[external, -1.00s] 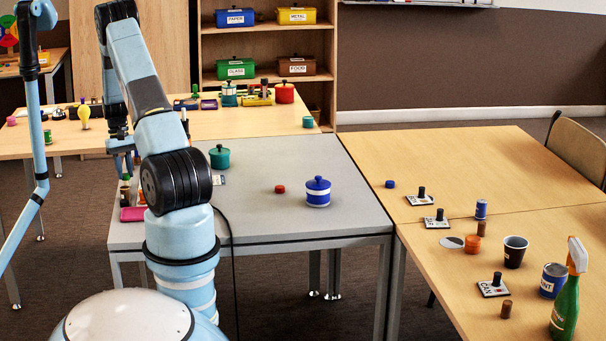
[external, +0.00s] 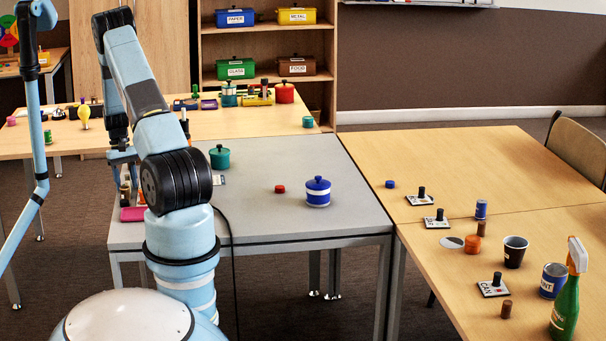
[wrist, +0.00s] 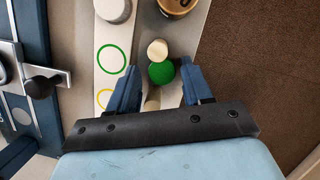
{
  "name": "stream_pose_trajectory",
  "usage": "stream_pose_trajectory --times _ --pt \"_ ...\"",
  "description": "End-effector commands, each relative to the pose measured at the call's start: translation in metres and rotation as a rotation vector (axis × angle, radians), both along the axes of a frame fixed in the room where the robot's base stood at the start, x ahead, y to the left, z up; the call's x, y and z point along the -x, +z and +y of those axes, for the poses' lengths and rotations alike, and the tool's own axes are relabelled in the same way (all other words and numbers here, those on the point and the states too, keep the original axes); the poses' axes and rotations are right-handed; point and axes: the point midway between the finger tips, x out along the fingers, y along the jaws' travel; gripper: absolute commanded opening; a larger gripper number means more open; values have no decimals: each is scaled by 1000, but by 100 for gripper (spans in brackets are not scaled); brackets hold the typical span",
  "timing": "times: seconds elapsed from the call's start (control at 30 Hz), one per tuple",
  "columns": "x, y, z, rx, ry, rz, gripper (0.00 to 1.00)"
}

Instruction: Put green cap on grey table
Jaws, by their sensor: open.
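In the wrist view a round green piece (wrist: 161,73), apparently the green cap, lies between the fingers of my gripper (wrist: 160,84). The gripper is open, with a finger on each side and gaps to the green piece. A small beige round piece (wrist: 157,49) is just beyond it. In the external view my gripper (external: 124,166) is low at the left edge of the grey table (external: 265,215), partly hidden by my arm. The green piece under it cannot be made out there.
On the grey table stand a green pot (external: 219,158), a small red cap (external: 280,189) and a blue pot (external: 318,192). A pink item (external: 132,214) lies near its left edge. The wrist view shows a strip with a green ring (wrist: 111,58). The table's front middle is clear.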

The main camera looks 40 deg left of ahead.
Motion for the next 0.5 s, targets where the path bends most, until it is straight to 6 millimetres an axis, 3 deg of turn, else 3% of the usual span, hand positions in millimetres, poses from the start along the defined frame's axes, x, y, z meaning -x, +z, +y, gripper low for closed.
stream_pose_trajectory --times 0.33,0.5 --pt "-1 4 2 -4 1 -1 51" --pt "-3 23 7 -6 0 -2 51"
